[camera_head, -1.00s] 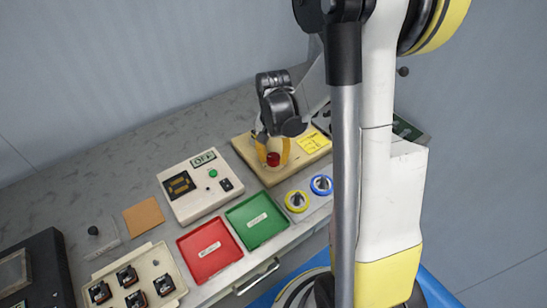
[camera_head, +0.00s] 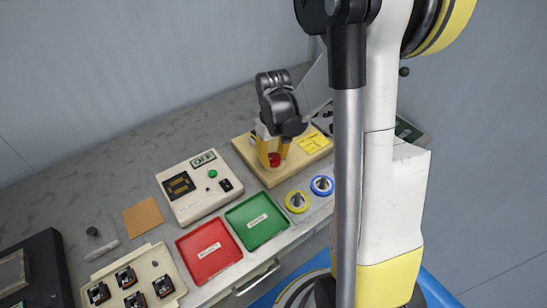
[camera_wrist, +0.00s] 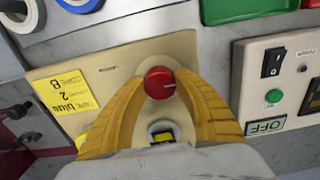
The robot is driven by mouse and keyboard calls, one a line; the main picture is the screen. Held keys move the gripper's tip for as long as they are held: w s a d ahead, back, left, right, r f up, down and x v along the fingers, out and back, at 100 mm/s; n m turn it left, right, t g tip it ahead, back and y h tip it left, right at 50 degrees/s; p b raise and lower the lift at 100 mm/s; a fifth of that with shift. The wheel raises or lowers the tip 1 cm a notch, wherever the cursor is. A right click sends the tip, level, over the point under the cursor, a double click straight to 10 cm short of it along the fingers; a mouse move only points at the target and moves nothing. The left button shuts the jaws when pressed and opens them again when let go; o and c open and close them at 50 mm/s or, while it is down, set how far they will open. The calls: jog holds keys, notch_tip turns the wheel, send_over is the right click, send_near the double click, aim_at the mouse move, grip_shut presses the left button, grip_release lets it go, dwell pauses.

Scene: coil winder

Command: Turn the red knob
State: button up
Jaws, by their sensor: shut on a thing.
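The red knob (camera_head: 274,160) stands on a beige board (camera_head: 243,143) on the workbench. My gripper (camera_head: 273,156) reaches down over it, with one yellow finger on each side. In the wrist view the red knob (camera_wrist: 160,83) is round, with a pale mark on its right part, and sits between the tips of my gripper (camera_wrist: 162,84). The fingers are shut on the knob from left and right. A dark part with a yellow face (camera_wrist: 162,131) shows on the board between the fingers, partly hidden by my gripper.
A yellow label (camera_head: 313,143) lies on the board to the right. A white box with an OFF sign (camera_head: 203,200) stands to the left. Red (camera_head: 228,265) and green (camera_head: 272,235) trays and yellow (camera_head: 297,209) and blue (camera_head: 322,193) rings lie in front.

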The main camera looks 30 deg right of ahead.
aim_at(273, 157)
dwell(0.4)
jog(key=o, duration=1.2)
jog(key=shift+o, duration=0.2)
notch_tip(273, 157, up, 12)
